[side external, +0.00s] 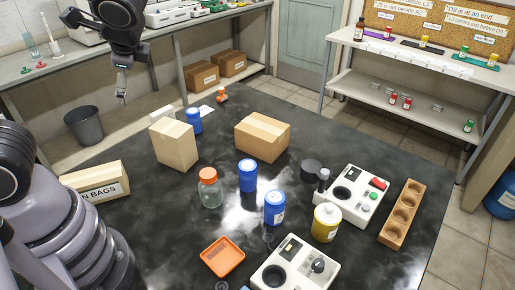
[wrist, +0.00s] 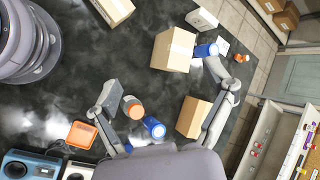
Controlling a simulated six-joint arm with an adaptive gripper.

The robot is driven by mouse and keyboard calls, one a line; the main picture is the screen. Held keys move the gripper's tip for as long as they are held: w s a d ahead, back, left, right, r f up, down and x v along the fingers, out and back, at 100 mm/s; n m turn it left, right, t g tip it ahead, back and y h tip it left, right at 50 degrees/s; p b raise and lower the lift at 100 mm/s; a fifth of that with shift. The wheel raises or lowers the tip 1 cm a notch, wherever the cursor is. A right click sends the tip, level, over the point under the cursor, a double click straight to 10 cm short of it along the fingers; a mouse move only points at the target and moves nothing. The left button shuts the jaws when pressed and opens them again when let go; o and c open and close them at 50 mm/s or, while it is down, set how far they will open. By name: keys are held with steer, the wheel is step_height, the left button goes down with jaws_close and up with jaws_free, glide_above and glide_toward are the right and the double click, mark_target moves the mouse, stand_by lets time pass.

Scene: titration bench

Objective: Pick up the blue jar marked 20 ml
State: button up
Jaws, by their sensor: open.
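Several blue jars stand on the dark table: one at the back (side external: 194,121) beside a carton, one in the middle (side external: 247,176), and one nearer the front (side external: 274,208). Their labels are too small to read, so I cannot tell which is marked 20 ml. In the wrist view, one blue jar (wrist: 154,127) shows between my fingers' bases and another (wrist: 205,50) lies farther up beside a carton. My gripper (side external: 121,84) is open and empty, high above the table's far left side, apart from every jar. Its spread fingers also show in the wrist view (wrist: 176,76).
Cartons (side external: 174,144) (side external: 263,137) stand near the jars. A glass jar with orange lid (side external: 209,190), a yellow jar (side external: 326,222), an orange tray (side external: 222,256), white instruments (side external: 350,198) (side external: 290,268) and a wooden rack (side external: 401,213) crowd the front and right.

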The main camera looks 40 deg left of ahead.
steer(key=w+d+f+m+t+y, duration=0.2)
steer(key=w+d+f+m+y, duration=0.15)
steer(key=w+m, duration=0.25)
steer(key=m+t+h, duration=0.3)
steer(key=m+t, duration=0.6)
steer(key=m, duration=0.4)
glide_above(270, 203)
steer(key=s+a, duration=0.2)
steer(key=a, duration=0.5)
step_height(270, 203, down, 13)
steer(key=d+f+m+h, duration=0.2)
steer(key=f, duration=0.1)
steer(key=s+d+f+m+h, duration=0.1)
steer(key=d+f+m+h, duration=0.1)
steer(key=d+f, duration=0.1)
steer(key=s+d+f+m+t+h, duration=0.1)
steer(key=d+f+m+h, duration=0.1)
steer(key=f, duration=0.1)
steer(key=shift+s+d+f+m, duration=0.2)
steer(key=shift+d+f+m, duration=0.05)
steer(key=shift+f+m, duration=0.05)
steer(key=shift+w+f, duration=0.2)
steer(key=shift+f, duration=0.05)
steer(key=x, duration=0.6)
steer(key=shift+w+f, duration=0.1)
steer(key=shift+w, duration=0.25)
steer(key=c, duration=1.2)
